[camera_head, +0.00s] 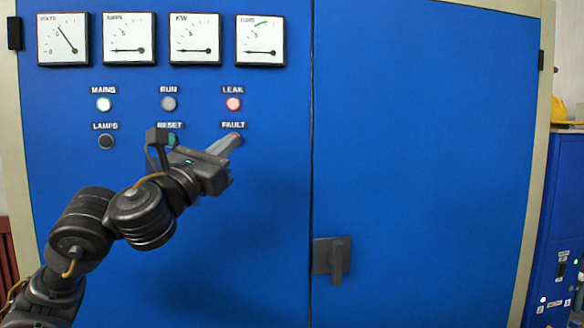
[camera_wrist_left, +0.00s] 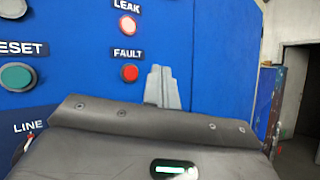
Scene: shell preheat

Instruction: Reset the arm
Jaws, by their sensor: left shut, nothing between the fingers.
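My left gripper (camera_head: 233,142) is shut and empty, in front of the blue cabinet, with its tips by the FAULT button in the head view. In the left wrist view its closed fingers (camera_wrist_left: 162,86) point at the panel, just right of and below the red FAULT button (camera_wrist_left: 129,72); I cannot tell whether they touch the panel. The green RESET button (camera_wrist_left: 17,77) is at the left of the wrist view, partly hidden by my arm in the head view. My right gripper is not in view.
The blue cabinet (camera_head: 420,120) fills most of the head view. A row of dials runs along its top left. The MAINS lamp (camera_head: 104,104) glows pale green and the LEAK lamp (camera_head: 233,104) red. A dark handle (camera_head: 332,258) protrudes low on the right door. A yellow helmet (camera_head: 566,112) sits far right.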

